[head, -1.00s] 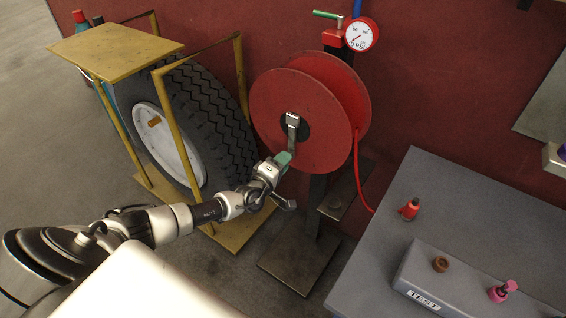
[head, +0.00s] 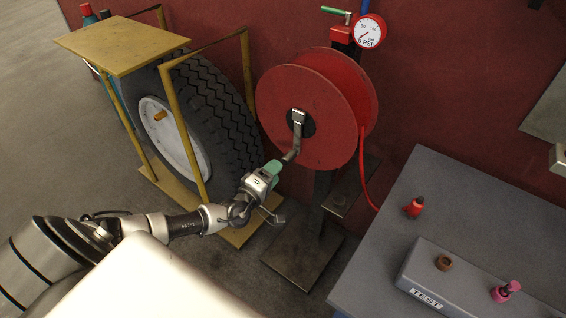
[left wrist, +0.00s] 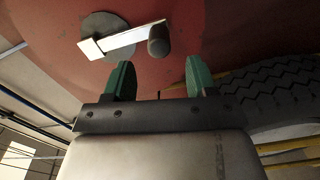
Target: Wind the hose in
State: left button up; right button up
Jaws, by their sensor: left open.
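The red hose reel (head: 318,105) stands upright on a dark metal post in front of the red wall. A short length of red hose (head: 365,180) hangs from its right side and passes out of sight behind the grey bench. The crank (head: 298,125) on the reel's face points down; its dark handle shows in the left wrist view (left wrist: 158,42). My left gripper (head: 277,165), with green fingertips, is open just below and left of the handle. In the left wrist view its fingers (left wrist: 159,76) are apart and empty, with the handle just beyond them. My right gripper is not seen.
A tyre (head: 205,115) in a yellow frame (head: 125,45) stands close left of the reel. A pressure gauge (head: 369,32) is above the reel.

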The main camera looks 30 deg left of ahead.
pick_arm(q)
jog(key=shift+s+a, duration=0.1)
jog(key=shift+s, duration=1.7)
jog(key=s+a+f+n+g+y, duration=0.25)
jog(key=s+f+n+g, duration=0.35)
jog(key=f+n, duration=0.75)
jog(key=s+a+f+n+g+y, duration=0.1)
jog(key=s+f+n+g+y, duration=0.25)
jog(key=s+f+n, duration=0.7)
jog(key=s+d+f+n+g+h, duration=0.1)
jog(key=s+d+f+n, duration=0.3)
jog(key=s+n, duration=0.4)
jog(key=s+d+f+n+g+h, duration=0.2)
jog(key=s+d+f+n+g, duration=0.2)
jog(key=s+n, duration=0.5)
jog(key=s+d+f+n+g+h, duration=0.1)
jog(key=s+d+f+n, duration=0.4)
jog(key=n, duration=0.8)
jog(key=s+f+g, duration=0.1)
jog(key=s+f, duration=0.2)
jog(key=shift+s+d+n, duration=0.2)
jog(key=shift+d+n, duration=0.15)
jog(key=shift+n, duration=0.05)
